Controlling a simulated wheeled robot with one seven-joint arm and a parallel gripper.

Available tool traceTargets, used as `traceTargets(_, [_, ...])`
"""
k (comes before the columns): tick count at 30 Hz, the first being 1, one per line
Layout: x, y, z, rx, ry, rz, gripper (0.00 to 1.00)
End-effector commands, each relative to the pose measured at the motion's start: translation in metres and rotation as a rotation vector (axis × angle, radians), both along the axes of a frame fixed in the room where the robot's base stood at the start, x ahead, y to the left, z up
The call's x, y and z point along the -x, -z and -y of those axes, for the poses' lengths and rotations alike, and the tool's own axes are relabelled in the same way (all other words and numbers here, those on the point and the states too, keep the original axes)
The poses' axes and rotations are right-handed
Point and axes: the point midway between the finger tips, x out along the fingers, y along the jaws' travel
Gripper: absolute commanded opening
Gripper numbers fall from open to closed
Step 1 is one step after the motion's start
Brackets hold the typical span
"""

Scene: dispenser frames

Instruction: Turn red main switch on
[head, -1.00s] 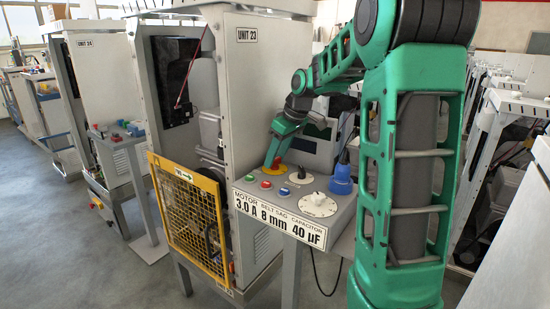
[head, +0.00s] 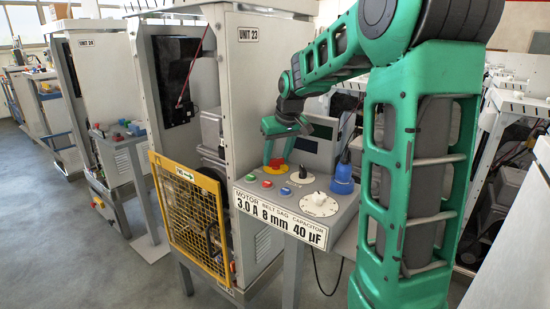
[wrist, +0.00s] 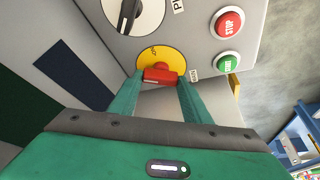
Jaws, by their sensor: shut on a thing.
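The red main switch (wrist: 161,77) is a red handle on a round yellow plate (wrist: 160,58), on the grey sloped control panel of Unit 23. In the head view the switch (head: 276,163) sits at the panel's back left, partly hidden by my gripper. My gripper (wrist: 160,82) reaches it from above, its two green fingers on either side of the red handle and shut on it. In the wrist view the handle lies across the picture between the fingertips. In the head view my gripper (head: 275,155) shows over the switch.
Near the switch are a red STOP button (wrist: 229,23), a green button (wrist: 229,64) and a black-and-white dial (wrist: 132,12). A yellow mesh guard (head: 190,215) stands left.

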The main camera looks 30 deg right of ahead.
Motion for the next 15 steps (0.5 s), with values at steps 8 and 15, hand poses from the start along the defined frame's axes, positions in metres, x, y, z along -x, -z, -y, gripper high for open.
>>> traceTargets(8, [-0.0012,-0.0006,-0.0039,0.001,0.258,0.001,0.21])
traceTargets(15, [-0.0026,-0.0001,-0.0056,0.001,0.485,0.001,0.21])
